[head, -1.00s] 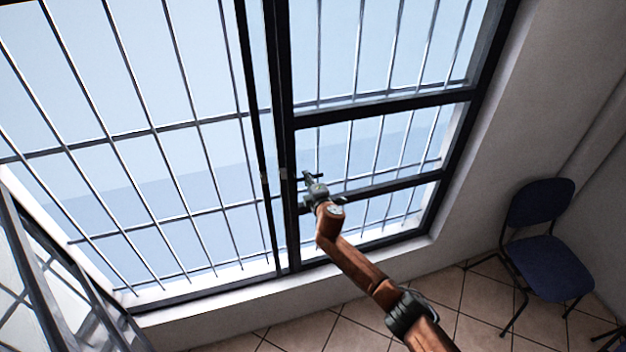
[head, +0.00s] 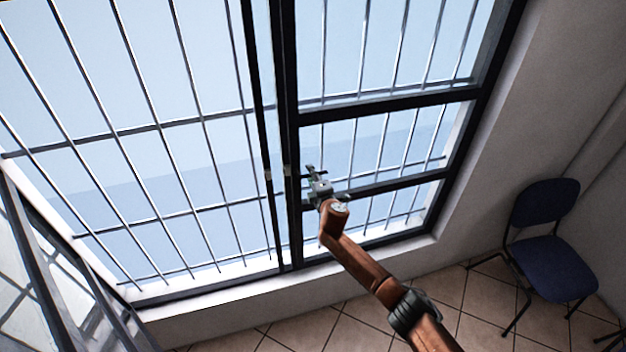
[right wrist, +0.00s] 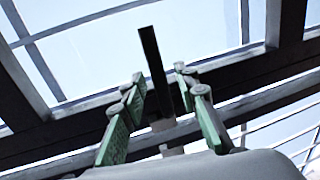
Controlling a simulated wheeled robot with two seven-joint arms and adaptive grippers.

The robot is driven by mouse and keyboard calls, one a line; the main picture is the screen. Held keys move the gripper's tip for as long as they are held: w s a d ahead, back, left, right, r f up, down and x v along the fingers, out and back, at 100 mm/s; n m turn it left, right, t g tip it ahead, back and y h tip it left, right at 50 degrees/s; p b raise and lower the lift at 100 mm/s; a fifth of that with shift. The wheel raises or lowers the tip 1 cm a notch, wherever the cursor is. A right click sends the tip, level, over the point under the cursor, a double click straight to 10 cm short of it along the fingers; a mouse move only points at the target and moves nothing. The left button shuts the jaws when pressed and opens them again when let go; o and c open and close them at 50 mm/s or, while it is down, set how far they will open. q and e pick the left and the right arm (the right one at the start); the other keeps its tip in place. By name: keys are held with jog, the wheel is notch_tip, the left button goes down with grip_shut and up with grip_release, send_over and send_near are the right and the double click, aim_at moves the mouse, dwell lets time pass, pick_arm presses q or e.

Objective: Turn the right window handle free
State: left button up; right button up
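The right window handle (right wrist: 153,65) is a dark straight bar on the dark frame of the right window. In the right wrist view it stands between the two green fingers of my right gripper (right wrist: 160,76), with a visible gap on each side. The fingers are spread apart and the gripper is open around the bar. In the head view my right gripper (head: 318,178) is at the left upright of the right window (head: 292,225), and it partly hides the handle. My left gripper is not in view.
Metal bars (head: 209,155) run outside the window panes. An opened barred panel (head: 45,265) shows at the lower left. A blue chair (head: 552,262) stands on the tiled floor at the right, clear of my arm. The pale sill (head: 215,315) lies below the window.

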jog(key=v, duration=1.2)
dwell(0.3)
jog(key=s+d+f+m+g+h+b, duration=0.15)
jog(key=s+d+f+m, duration=0.35)
jog(key=f, duration=1)
jog(key=s+d+f+g+h+b, duration=0.1)
jog(key=s+d+f+g+b, duration=0.35)
jog(key=f, duration=1.05)
jog(key=s+d+f+m+h+b, duration=0.1)
jog(key=s+d+f+m, duration=0.15)
jog(key=d+f, duration=0.85)
jog(key=s+d+f+m+g+b, duration=0.1)
jog(key=s+f+m, duration=0.1)
jog(key=s+f, duration=0.7)
jog(key=s+d+f+m+g+b, duration=0.15)
jog(key=s+f, duration=0.35)
jog(key=f, duration=0.8)
jog(key=s+d+f+m+g+b, duration=0.1)
jog(key=s+f, duration=0.6)
jog(key=s, duration=0.8)
jog(key=s+d+f+m+g+b, duration=0.1)
jog(key=s+f+m+g+b, duration=0.2)
jog(key=s+f, duration=0.5)
jog(key=s+d+f+m+g+b, duration=0.1)
jog(key=s+f+m, duration=0.3)
jog(key=s, duration=1.9)
notch_tip(320, 180, down, 4)
jog(key=shift+s+d+r+m+g+b, duration=0.1)
jog(key=shift+s+d+m+g+b, duration=0.2)
jog(key=shift+d+g+b, duration=0.15)
